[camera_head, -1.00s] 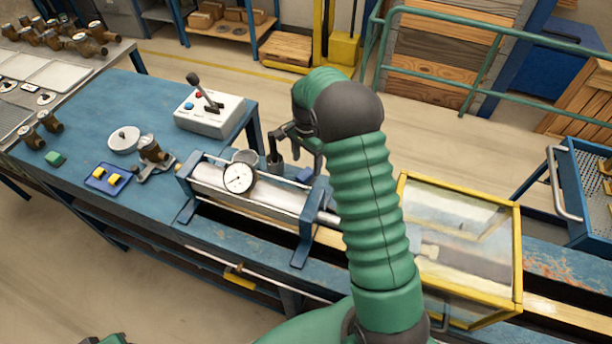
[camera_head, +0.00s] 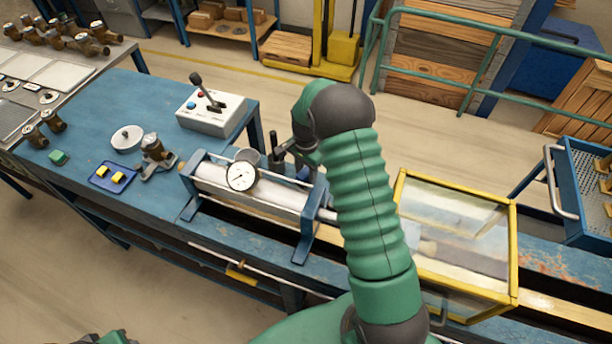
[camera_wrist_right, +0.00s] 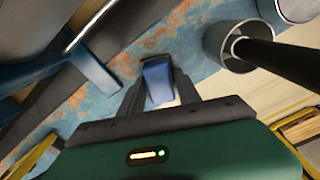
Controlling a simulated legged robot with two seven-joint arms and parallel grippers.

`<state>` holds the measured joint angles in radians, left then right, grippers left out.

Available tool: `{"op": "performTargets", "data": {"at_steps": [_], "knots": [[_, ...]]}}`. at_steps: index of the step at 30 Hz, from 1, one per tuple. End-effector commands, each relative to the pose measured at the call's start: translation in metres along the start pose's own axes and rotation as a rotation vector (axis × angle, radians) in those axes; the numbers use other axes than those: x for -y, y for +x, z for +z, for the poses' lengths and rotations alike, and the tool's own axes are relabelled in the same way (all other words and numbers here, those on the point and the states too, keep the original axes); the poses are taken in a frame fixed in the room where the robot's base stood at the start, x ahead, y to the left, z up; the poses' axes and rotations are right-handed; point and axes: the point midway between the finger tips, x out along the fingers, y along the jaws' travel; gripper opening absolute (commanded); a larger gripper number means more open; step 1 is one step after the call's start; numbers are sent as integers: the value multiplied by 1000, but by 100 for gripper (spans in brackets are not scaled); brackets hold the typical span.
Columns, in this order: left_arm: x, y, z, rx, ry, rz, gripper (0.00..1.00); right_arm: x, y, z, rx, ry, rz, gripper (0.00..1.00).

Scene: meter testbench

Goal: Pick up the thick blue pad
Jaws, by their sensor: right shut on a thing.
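The thick blue pad (camera_wrist_right: 157,82) is between the two dark fingers of my right gripper (camera_wrist_right: 158,90) in the right wrist view. The gripper is shut on it, over the worn blue bench top. In the head view a small blue part of the pad (camera_head: 303,173) shows behind the metal cylinder fixture, beside my right gripper (camera_head: 304,158). My green right arm hides much of that area. I cannot tell whether the pad touches the bench. My left gripper is not in view.
A grey cup with a black rod (camera_wrist_right: 235,48) stands close to the gripper. The cylinder fixture with a dial gauge (camera_head: 241,176) is in front. A yellow-framed clear box (camera_head: 455,240) stands right. The control box (camera_head: 211,111) is at the back left.

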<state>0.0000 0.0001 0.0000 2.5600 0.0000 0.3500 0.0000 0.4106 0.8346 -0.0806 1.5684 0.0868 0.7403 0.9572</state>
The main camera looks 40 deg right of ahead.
Motion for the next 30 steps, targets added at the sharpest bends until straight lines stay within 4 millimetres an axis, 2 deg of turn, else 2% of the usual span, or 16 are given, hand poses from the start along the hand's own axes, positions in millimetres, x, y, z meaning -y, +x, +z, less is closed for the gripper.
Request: {"op": "performTargets", "data": {"at_steps": [1, 3, 11, 14, 22, 25, 30], "knots": [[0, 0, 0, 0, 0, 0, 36, 0, 0, 0, 1, 0, 0, 7], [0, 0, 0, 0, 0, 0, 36, 0, 1, -1, 1, 1, 0, 0], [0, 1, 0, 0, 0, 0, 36, 0, -4, -2, 0, 1, -2, 0], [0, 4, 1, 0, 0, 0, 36, 1, -20, -2, -2, 0, -4, 0], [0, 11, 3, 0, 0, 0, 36, 1, -83, -1, -2, 0, -4, 0], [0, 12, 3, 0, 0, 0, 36, 1, -96, -1, 0, 0, -2, 0], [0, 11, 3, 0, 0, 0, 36, 0, -100, -1, 2, 0, 0, 0]]}}
